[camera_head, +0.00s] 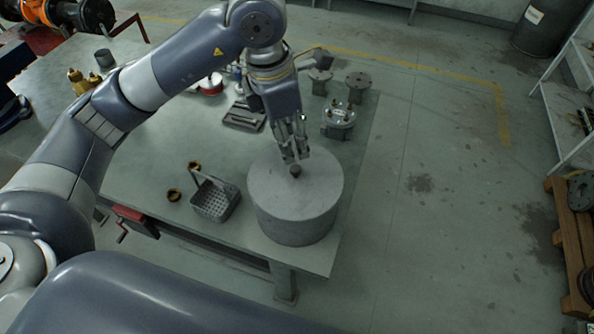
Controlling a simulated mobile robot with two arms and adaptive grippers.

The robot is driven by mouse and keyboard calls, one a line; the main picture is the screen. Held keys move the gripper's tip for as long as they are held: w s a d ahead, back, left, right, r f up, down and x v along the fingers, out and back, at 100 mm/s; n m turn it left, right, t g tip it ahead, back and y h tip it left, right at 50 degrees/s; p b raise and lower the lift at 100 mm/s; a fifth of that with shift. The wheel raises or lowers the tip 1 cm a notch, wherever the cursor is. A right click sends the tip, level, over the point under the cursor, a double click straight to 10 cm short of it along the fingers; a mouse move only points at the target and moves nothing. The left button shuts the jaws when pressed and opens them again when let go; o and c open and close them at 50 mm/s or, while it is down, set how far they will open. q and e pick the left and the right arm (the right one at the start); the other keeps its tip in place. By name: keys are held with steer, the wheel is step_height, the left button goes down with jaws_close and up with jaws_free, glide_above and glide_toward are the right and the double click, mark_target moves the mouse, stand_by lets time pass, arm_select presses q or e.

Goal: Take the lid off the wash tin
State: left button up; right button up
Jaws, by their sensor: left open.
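The wash tin (293,228) is a wide grey cylinder near the front right corner of the workbench. Its flat round lid (273,185) sits on top, with a small dark knob (295,171) in the middle. My left gripper (297,160) points down just over the knob. Its fingers are open, and the picture is too small to tell whether they touch the knob. My right gripper is not in view.
A perforated basket (214,199) with a handle stands left of the tin. A clear-topped flanged part (338,118) and two grey pedestal parts (357,82) stand behind it. A red vise (135,220) is on the front edge.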

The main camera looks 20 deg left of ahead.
arm_select(q)
glide_above(295, 168)
steer(key=f, duration=0.4)
steer(key=shift+s+a+f+p, duration=0.15)
steer(key=shift+s+p, duration=0.15)
steer(key=shift+p, duration=0.05)
steer(key=f+p, duration=0.1)
steer(key=f, duration=0.1)
steer(key=f+p, duration=0.1)
steer(key=f, duration=0.1)
steer(key=shift+w+f, duration=0.2)
steer(key=shift+f, duration=0.45)
jaws_close()
